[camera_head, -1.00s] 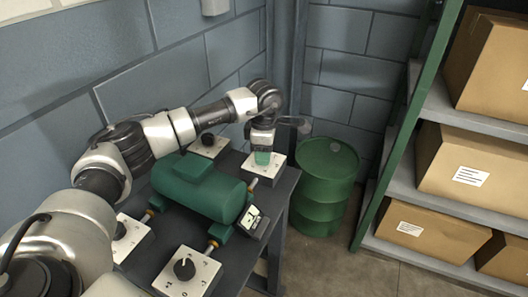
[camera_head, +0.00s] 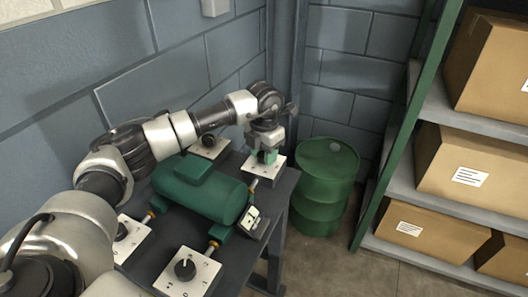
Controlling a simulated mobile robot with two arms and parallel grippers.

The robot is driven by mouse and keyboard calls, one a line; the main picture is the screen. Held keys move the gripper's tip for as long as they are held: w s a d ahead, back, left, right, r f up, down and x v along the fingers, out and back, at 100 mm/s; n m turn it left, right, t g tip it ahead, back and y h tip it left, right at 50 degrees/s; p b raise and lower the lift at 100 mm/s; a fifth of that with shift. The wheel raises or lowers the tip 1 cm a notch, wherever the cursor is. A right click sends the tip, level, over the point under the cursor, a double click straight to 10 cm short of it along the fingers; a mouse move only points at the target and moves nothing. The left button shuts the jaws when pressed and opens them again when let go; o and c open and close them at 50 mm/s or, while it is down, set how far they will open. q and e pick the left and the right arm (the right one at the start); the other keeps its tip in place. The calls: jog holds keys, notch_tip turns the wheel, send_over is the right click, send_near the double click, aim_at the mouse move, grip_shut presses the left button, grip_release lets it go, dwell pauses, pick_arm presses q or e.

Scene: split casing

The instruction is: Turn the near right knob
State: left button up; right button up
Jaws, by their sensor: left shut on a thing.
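Four white plates with dark knobs stand around a green tank (camera_head: 200,190) on a dark table. One knob (camera_head: 185,268) is at the front of the picture, uncovered, on its marked plate (camera_head: 201,282). My left gripper (camera_head: 266,158) reaches over the tank from the left and points down at the plate on the right (camera_head: 276,175). Its green-tipped fingers are shut on the knob there, which they mostly hide. Another knob (camera_head: 121,231) is at the left, and one (camera_head: 208,140) is at the back. My right gripper is not in view.
A small gauge box (camera_head: 250,219) sits at the tank's right end. A green drum (camera_head: 325,185) stands on the floor right of the table (camera_head: 280,205). Shelves with cardboard boxes (camera_head: 466,172) are at the right, and a block wall (camera_head: 140,60) is behind.

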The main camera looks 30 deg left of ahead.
pick_arm(q)
jog(key=n, duration=0.3)
jog(key=shift+r+n, duration=0.1)
jog(key=shift+n, duration=0.3)
jog(key=n+p, duration=0.1)
jog(key=n, duration=0.2)
jog(key=shift+n, duration=0.3)
jog(key=n+p, duration=0.1)
jog(key=n, duration=0.3)
jog(key=shift+n+p, duration=0.55)
jog(key=shift+n, duration=1.35)
jog(key=o, duration=0.9)
jog(key=shift+o, duration=0.2)
